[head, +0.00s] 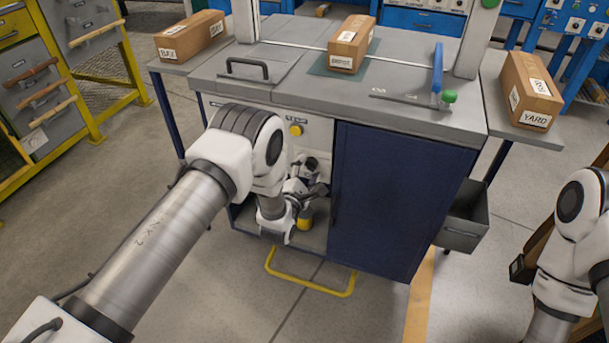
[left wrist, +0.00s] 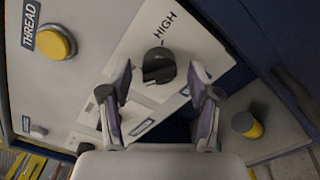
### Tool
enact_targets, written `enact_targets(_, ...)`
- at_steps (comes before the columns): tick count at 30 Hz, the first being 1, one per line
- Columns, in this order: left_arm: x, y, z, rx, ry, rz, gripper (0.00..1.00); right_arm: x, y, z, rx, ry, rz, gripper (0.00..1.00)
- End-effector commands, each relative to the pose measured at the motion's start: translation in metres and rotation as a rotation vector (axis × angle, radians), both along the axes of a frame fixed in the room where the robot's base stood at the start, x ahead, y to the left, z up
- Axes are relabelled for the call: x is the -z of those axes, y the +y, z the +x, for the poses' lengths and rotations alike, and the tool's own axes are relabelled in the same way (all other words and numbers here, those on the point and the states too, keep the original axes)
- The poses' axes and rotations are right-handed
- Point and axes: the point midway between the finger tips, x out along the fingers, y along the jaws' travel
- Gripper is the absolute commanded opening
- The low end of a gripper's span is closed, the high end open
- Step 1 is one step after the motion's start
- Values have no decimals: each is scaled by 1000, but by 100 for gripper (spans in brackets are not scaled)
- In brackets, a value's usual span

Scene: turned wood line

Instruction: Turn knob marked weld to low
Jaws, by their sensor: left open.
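A black knob (left wrist: 158,65) sits on a white plate marked HIGH in the left wrist view. Its pointer direction is hard to tell, and no WELD or LOW wording is readable. My left gripper (left wrist: 160,78) is open, with one finger on each side of the knob in that view; I cannot tell whether they touch it. In the head view my left gripper (head: 308,190) is at the cabinet front and hides the knobs. My right arm is at the right edge; its gripper is out of view.
A yellow button (left wrist: 55,42) marked THREAD is beside the knob plate; it also shows in the head view (head: 296,130). A dark blue cabinet door (head: 385,200) stands to the right of my left gripper. A yellow handle (head: 310,288) sticks out low in front.

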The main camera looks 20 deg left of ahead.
Motion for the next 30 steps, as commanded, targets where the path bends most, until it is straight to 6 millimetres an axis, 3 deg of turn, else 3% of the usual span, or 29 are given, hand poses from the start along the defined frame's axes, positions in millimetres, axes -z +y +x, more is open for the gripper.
enact_targets(5, 1, 1, -29, 0, 4, 0, 61, 0, 0, 0, 0, 0, 0, 0)
enact_targets(12, 1, 3, -90, 0, 5, -1, 61, 0, 0, 0, 0, 0, 0, 0)
enact_targets(15, 1, 4, -107, 0, 4, -1, 61, 0, 0, 0, 0, 0, 0, 0)
enact_targets(19, 0, 4, -117, 0, 2, 0, 61, 0, 0, 0, 0, 0, 0, 0)
enact_targets(30, 0, 4, -117, 1, 1, 0, 61, 0, 0, 0, 0, 0, 0, 0)
